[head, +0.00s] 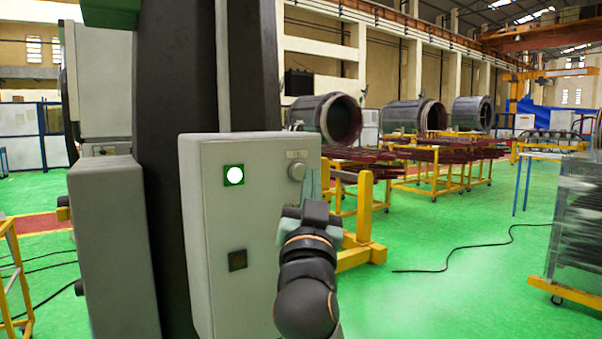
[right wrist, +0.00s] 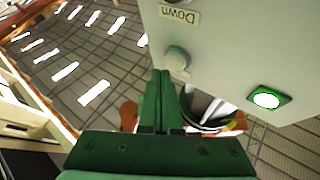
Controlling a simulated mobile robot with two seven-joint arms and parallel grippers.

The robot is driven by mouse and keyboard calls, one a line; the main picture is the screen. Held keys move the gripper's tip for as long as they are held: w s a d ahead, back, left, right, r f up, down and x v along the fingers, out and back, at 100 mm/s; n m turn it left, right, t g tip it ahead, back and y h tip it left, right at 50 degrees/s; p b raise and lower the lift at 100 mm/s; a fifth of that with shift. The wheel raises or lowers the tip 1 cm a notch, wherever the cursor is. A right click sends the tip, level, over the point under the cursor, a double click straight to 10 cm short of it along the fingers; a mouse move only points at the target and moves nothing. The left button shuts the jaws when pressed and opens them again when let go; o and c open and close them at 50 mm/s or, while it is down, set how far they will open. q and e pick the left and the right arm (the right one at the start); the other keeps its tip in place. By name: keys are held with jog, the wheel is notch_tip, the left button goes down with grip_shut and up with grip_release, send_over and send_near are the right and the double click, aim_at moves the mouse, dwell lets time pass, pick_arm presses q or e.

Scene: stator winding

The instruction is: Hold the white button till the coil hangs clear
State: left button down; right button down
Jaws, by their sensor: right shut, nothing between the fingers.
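A grey control box (head: 215,285) is mounted on a dark column. A round, whitish button (head: 296,171) sits near the top right of its face, under a small label. In the right wrist view this button (right wrist: 177,60) is beside a label reading "Down". My right gripper (head: 311,185) is shut and empty. Its green fingertips (right wrist: 160,74) are close beside the button; I cannot tell whether they touch it. A lit white lamp or button in a green square (head: 234,175) is further left on the box. I cannot make out a hanging coil. My left gripper is out of view.
A dark square fitting (head: 237,260) is low on the box. Large stator cylinders (head: 335,117) and yellow racks (head: 435,180) stand behind. A black cable (head: 470,258) crosses the green floor, beside a wheeled rack (head: 575,240).

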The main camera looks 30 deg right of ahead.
jog(key=shift+w, duration=0.3)
jog(key=shift+w, duration=0.4)
dwell(1.9)
jog(key=shift+s, duration=0.8)
jog(key=s, duration=0.5)
jog(key=shift+d, duration=0.2)
dwell(0.9)
